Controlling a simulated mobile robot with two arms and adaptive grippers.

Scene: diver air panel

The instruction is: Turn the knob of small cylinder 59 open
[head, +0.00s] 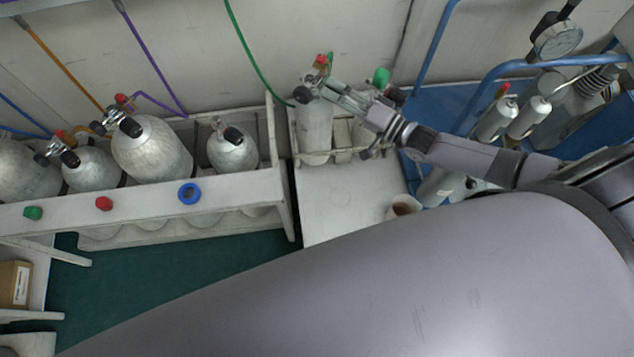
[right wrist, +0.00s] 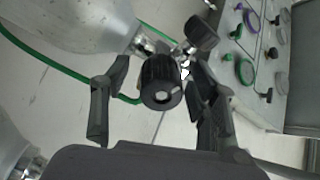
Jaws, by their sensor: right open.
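A small pale grey cylinder (head: 314,130) stands in a white rack; I cannot read a number on it. Its body also shows at the top left of the right wrist view (right wrist: 88,22). A black ribbed knob (right wrist: 161,84) on its metal valve faces the wrist camera, with a small white mark on it. My right gripper (head: 322,82) reaches in from the right at the valve. It is open, with one finger on each side of the knob (right wrist: 152,88); a gap shows on the left, while contact on the right is unclear. My left gripper is not in view.
A second black knob (right wrist: 203,32) sits beside the valve. A green hose (head: 244,60) runs behind. Larger cylinders (head: 150,150) stand in the white rack at left. A mug (head: 403,206) is on the white counter (head: 340,200). A knob panel (right wrist: 255,55) is at right.

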